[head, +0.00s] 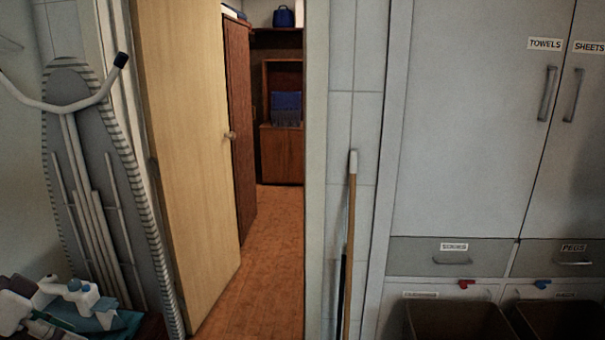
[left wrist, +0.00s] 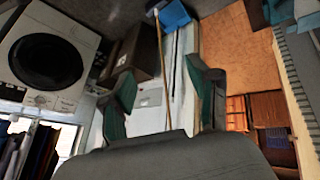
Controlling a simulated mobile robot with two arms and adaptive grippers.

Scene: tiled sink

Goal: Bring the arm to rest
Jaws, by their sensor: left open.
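My left gripper (left wrist: 160,75) shows in the left wrist view, its two dark fingers with green inner pads spread apart. Nothing is held between the fingers. A thin wooden pole and pale cabinet fronts show beyond the gap, and I cannot tell how far off they are. Neither gripper shows in the head view, and my right gripper is in no view.
An ironing board (head: 68,85) leans at the left, near bottles (head: 82,293). A wooden door (head: 190,150) stands open onto a hallway. A pole (head: 349,240) leans right of the doorway, beside cupboards (head: 470,130). A washing machine (left wrist: 48,60) shows in the wrist view.

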